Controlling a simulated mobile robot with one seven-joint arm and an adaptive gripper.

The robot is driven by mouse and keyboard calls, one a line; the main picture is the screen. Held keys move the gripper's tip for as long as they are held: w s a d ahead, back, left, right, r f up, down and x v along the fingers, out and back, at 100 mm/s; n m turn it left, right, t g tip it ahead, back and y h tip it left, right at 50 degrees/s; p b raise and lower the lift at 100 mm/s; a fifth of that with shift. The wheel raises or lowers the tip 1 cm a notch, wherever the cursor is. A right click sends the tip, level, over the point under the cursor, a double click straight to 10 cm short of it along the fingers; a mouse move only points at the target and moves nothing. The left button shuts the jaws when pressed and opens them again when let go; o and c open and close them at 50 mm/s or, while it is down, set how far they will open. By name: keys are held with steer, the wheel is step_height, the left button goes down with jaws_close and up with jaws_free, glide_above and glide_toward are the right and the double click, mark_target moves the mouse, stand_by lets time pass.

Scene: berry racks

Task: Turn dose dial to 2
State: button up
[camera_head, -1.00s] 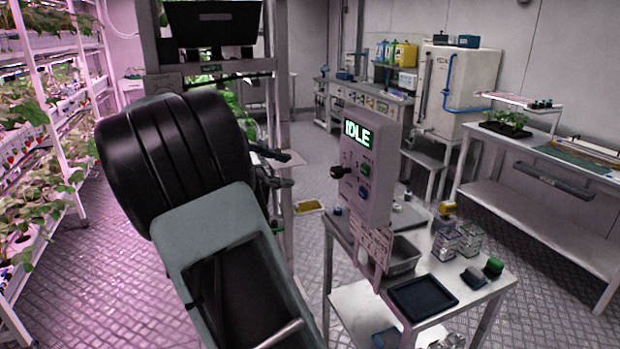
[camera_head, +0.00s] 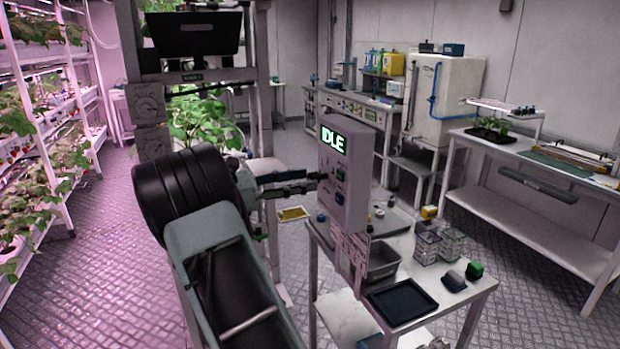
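The dose control box (camera_head: 343,175) is a pale upright panel above the small cart, with a green lit display (camera_head: 333,140) reading "IDLE". Its face carries small coloured buttons, including a blue one (camera_head: 339,197). The black dial knob, on the left part of the face, is largely hidden by my gripper (camera_head: 319,181). My gripper reaches in from the left with its dark fingers pointing at the panel. The tips are at or very near the dial; contact, the dial's setting and the finger gap are too small to tell.
The cart (camera_head: 456,298) below holds a black tray (camera_head: 401,300), a metal bin (camera_head: 383,262), clear containers (camera_head: 427,246) and small blocks. A metal frame stands behind my arm. Plant racks (camera_head: 50,130) line the left. Floor is open between cart and right bench (camera_head: 530,165).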

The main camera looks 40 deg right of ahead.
steer(key=shift+x, duration=1.3)
jaws_close()
